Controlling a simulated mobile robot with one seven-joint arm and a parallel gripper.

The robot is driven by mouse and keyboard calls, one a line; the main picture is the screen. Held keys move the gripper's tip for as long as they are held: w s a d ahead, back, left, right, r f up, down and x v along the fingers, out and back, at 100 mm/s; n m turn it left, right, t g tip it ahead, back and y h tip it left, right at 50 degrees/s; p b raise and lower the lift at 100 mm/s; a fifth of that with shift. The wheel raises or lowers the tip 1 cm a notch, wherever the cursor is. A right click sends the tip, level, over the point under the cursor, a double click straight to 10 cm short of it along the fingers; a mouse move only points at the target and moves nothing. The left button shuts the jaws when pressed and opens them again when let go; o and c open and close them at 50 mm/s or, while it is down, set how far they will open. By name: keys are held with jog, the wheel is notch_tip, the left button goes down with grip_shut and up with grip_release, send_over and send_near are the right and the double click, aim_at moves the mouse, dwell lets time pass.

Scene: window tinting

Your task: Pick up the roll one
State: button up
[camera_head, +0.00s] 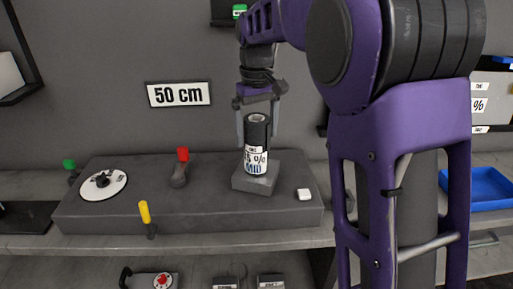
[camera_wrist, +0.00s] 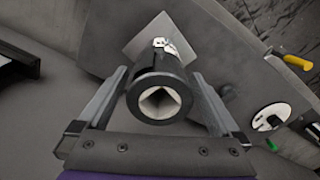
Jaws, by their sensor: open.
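A black roll (camera_head: 257,146) with a white printed label stands upright on a small grey block (camera_head: 255,178) on the grey bench unit. The label is partly readable, with a percent sign. My gripper (camera_head: 257,135) points down over the roll with its fingers open, one on each side of it. In the wrist view the roll (camera_wrist: 160,97) shows its hollow end between the two fingers of my gripper (camera_wrist: 160,95). A gap shows beside each finger there, and the block's plate (camera_wrist: 135,42) lies behind the roll.
The bench unit (camera_head: 220,208) carries a red-topped lever (camera_head: 183,155), a yellow-topped lever (camera_head: 145,212), a white round dial (camera_head: 103,184) and a small white button (camera_head: 304,194). A "50 cm" sign (camera_head: 178,94) hangs on the wall. A blue tray (camera_head: 475,187) stands at the right.

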jog(key=c, duration=1.6)
jog(key=shift+r, duration=0.1)
